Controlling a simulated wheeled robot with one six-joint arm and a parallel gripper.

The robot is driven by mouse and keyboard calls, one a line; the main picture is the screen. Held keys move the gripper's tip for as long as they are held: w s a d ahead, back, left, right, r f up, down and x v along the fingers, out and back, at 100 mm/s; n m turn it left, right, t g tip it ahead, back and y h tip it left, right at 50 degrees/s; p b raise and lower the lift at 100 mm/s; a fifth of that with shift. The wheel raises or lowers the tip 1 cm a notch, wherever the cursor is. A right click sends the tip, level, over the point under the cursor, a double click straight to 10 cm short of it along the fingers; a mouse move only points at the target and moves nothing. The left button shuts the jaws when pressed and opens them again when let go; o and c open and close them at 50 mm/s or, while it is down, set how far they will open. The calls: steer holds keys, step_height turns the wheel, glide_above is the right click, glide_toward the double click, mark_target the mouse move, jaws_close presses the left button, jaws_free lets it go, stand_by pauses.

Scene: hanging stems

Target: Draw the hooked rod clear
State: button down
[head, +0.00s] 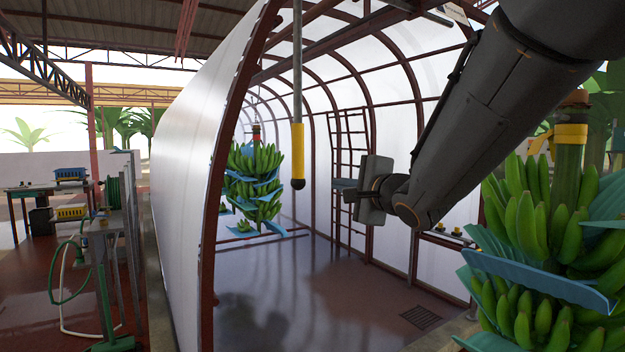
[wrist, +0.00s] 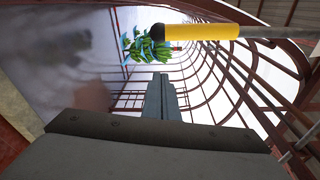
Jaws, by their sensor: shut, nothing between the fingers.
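The hooked rod (head: 297,60) hangs upright in the front of the white tunnel, a thin grey shaft with a yellow grip (head: 297,150) and a black ball at its lower end. Its upper end runs out of the top of the head view, so no hook shows. In the wrist view the yellow grip (wrist: 202,32) lies across the top, ball to the left. My gripper (head: 372,190) is to the right of the rod in the head view, apart from it. In the wrist view its fingers (wrist: 161,82) are shut and empty, below the grip in the picture.
A banana bunch with blue sheets (head: 255,180) hangs deeper in the tunnel. A large bunch (head: 545,230) hangs close at the right, near my arm. The tunnel's dark red front arch (head: 212,220) stands left of the rod. The tunnel floor (head: 330,290) is clear.

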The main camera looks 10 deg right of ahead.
steer(key=shift+w, duration=0.1)
steer(key=w+a+p, duration=0.2)
steer(key=w, duration=0.8)
steer(key=s+a, duration=0.1)
steer(key=s+a+p, duration=0.1)
steer(key=a, duration=0.1)
steer(key=shift+s+a, duration=0.1)
steer(key=shift+s, duration=0.05)
